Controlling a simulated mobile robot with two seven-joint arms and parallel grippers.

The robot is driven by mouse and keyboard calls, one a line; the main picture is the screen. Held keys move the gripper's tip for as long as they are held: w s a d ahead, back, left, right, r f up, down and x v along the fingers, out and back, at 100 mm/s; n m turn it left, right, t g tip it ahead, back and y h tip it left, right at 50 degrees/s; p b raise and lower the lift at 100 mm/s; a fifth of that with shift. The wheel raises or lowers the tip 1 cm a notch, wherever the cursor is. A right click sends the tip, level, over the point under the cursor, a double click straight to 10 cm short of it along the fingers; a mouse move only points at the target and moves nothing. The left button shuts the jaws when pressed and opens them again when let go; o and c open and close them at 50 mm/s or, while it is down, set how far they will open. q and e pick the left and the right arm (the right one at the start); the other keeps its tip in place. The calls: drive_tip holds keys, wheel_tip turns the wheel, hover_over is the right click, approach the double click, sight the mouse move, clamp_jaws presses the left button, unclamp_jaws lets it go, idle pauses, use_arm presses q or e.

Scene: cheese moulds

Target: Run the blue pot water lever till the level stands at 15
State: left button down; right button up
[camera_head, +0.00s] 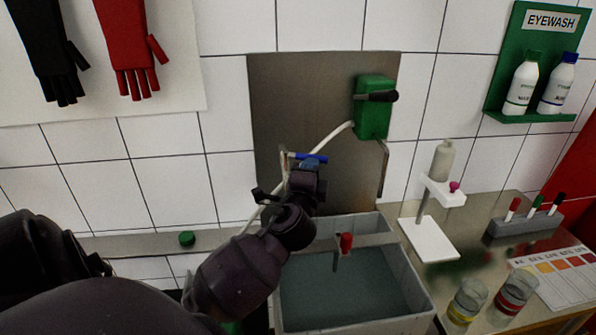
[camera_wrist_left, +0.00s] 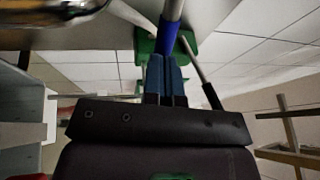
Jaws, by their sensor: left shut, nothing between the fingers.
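A blue lever (camera_head: 302,156) sits on a pale upright pipe in front of the steel wall plate in the head view. A blue bar, likely the lever (camera_wrist_left: 171,12), shows beyond the fingertips in the left wrist view. My left gripper (camera_head: 315,163) is shut and empty, with its fingertips close beside the lever; I cannot tell whether they touch. Its blue fingers (camera_wrist_left: 166,72) lie together in the left wrist view. The pot and its level marks are not clearly seen, and my left arm covers the area below the lever. My right gripper is not in view.
A grey basin (camera_head: 423,292) of water with a red-handled tap (camera_head: 346,242) stands right of my arm. A green box (camera_head: 372,108) with a black handle hangs above, joined to a white hose. A white stand (camera_head: 430,240) and two beakers are on the right counter.

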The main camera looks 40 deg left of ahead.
use_arm(q)
drive_tip(key=w+n+g+y, duration=0.1)
drive_tip(key=y, duration=0.1)
drive_tip(key=w+n+g+y+b, duration=0.1)
drive_tip(key=n+g+y, duration=0.1)
drive_tip(key=shift+w+a+y, duration=0.3)
drive_tip(key=shift+a, duration=0.05)
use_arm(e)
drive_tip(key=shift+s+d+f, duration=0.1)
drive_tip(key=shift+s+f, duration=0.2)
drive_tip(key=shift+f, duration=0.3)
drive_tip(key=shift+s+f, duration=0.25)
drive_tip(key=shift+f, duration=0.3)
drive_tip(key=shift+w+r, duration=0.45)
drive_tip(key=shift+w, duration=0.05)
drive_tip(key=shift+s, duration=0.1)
